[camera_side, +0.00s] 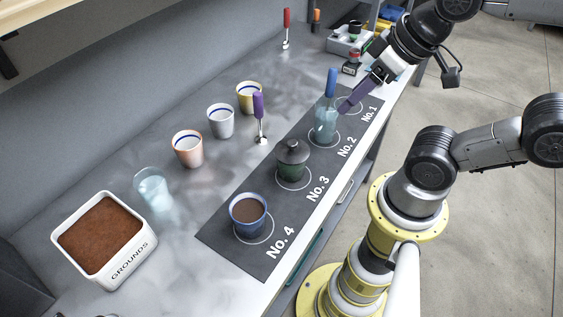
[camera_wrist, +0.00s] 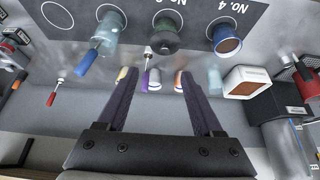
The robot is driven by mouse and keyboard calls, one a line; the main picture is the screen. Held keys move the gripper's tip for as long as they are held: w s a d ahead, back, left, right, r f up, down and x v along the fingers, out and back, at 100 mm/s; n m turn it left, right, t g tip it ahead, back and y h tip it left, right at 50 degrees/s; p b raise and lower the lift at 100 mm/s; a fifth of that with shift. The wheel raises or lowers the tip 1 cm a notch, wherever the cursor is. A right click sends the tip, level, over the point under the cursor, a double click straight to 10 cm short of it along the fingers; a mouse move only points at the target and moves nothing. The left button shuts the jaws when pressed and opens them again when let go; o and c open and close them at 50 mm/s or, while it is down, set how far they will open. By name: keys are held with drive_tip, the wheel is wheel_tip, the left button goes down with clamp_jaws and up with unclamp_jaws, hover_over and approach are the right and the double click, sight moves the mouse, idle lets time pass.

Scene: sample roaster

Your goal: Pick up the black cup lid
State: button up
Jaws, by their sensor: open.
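The black cup lid (camera_side: 292,150) sits on a dark green cup (camera_side: 291,171) on the No. 3 circle of the dark mat. In the wrist view the lidded cup shows at the top middle, and the lid (camera_wrist: 164,41) is seen there, small and dark. My gripper (camera_side: 346,106) is open and empty. In the side view it is above the mat near No. 1 and No. 2, up and to the right of the lid. In the wrist view its two dark purple fingers (camera_wrist: 149,78) are spread apart, with the lid beyond them and not touched.
A clear glass (camera_side: 325,124) with a blue-handled tool stands on No. 2, close to my gripper. A blue cup (camera_side: 264,217) with brown contents stands on No. 4. Several cups, a purple-handled spoon (camera_side: 259,112) and a white grounds box (camera_side: 126,258) stand behind the mat.

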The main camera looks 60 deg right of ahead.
drive_tip(key=m, duration=0.2)
drive_tip(key=m+g, duration=0.6)
drive_tip(key=m, duration=1)
hover_over(292, 142)
wheel_tip(292, 142, down, 3)
drive_tip(key=f, duration=0.7)
drive_tip(key=shift+s+d+f, duration=0.1)
drive_tip(key=shift+s+f, duration=0.05)
drive_tip(key=shift+s, duration=0.1)
drive_tip(key=shift+w+f, duration=0.2)
drive_tip(key=shift+f, duration=2.85)
clamp_jaws()
